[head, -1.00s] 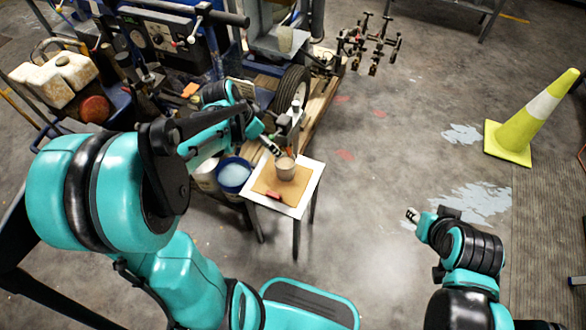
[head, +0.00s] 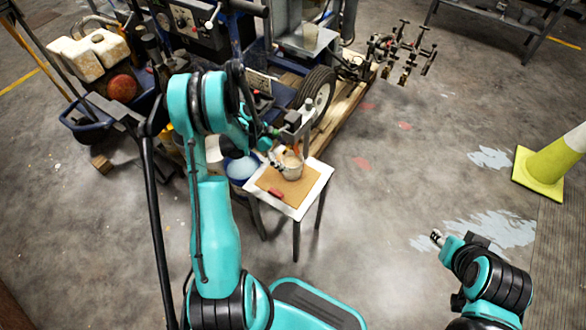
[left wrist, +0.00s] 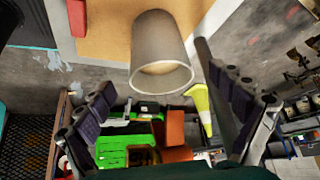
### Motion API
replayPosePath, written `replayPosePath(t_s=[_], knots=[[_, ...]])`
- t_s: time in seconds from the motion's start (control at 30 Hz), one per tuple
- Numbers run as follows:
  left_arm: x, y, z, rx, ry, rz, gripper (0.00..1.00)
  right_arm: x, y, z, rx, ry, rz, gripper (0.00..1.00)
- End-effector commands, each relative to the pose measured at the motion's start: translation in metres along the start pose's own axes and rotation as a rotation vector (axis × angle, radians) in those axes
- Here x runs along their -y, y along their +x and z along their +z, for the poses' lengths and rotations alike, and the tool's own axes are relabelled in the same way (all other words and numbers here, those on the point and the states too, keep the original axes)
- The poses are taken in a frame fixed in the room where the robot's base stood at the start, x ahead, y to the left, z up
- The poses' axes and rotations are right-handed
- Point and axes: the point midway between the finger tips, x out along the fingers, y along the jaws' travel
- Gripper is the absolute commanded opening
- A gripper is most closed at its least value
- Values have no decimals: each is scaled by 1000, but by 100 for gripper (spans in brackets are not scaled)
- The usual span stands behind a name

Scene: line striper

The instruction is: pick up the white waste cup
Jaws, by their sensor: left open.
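The white waste cup (head: 292,171) stands upright on a brown board on a small white-topped table; it looks greyish white. In the left wrist view, the cup (left wrist: 158,38) has its open rim toward the camera, and a tan inside shows. My left gripper (head: 284,153) is at the cup, partly covering its rim in the head view. Its two fingers (left wrist: 160,85) are spread apart, with the cup's rim near and between the tips; contact is not clear. My right gripper (head: 438,238) is away to the right, over the floor, too small to read.
A red block (head: 276,193) lies on the brown board (head: 268,182). A blue bucket (head: 240,168) stands left of the table. The striper machine with its wheel (head: 318,90) is behind. A yellow cone (head: 548,165) stands far right. The floor between table and cone is clear.

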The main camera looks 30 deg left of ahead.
Motion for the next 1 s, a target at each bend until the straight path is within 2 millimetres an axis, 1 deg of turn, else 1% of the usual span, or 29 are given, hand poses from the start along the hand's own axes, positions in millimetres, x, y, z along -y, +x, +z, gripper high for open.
replayPosePath(t_s=[0.03, 0.1, 0.2, 0.27, 0.47, 0.5, 0.57, 0.6, 0.67, 0.7, 0.73, 0.77, 0.8, 1.0], knots=[[0, 12, 2, 0, 3, 1, 94, 0, 6, 5, 0, 0, 0, 36], [-1, 24, 2, 0, 2, 2, 94, 0, 12, 9, 0, 0, 0, 36], [-1, 36, 1, 0, 1, 2, 94, 0, 16, 11, 0, 0, 0, 36], [-1, 40, 1, 0, 1, 1, 94, 0, 16, 12, 0, 0, 0, 36], [-1, 39, 0, 0, 0, 0, 94, 0, 15, 11, 0, 0, 0, 36], [-1, 39, 0, 0, 0, 0, 83, 0, 15, 11, 0, 0, 0, 36], [-1, 39, 0, 0, 0, 0, 68, 0, 15, 11, 0, 0, 0, 36], [-1, 38, 0, 0, 0, 0, 57, 0, 15, 11, 0, 0, 0, 36], [-1, 39, 0, 1, 0, 0, 41, 0, 15, 11, 0, 0, 0, 36], [-1, 39, 0, 1, 0, 0, 31, 0, 15, 11, 0, 0, 0, 36], [-1, 39, 0, 1, 0, 0, 23, 0, 15, 11, 0, 0, 0, 36], [-1, 39, 0, 1, 0, 0, 21, 0, 15, 11, 0, 0, 0, 36], [-1, 38, 0, 0, 0, 0, 14, 0, 15, 11, 0, 0, 0, 36], [-1, 39, 0, 1, 0, 1, 14, 0, 15, 11, 0, 0, 0, 36]])
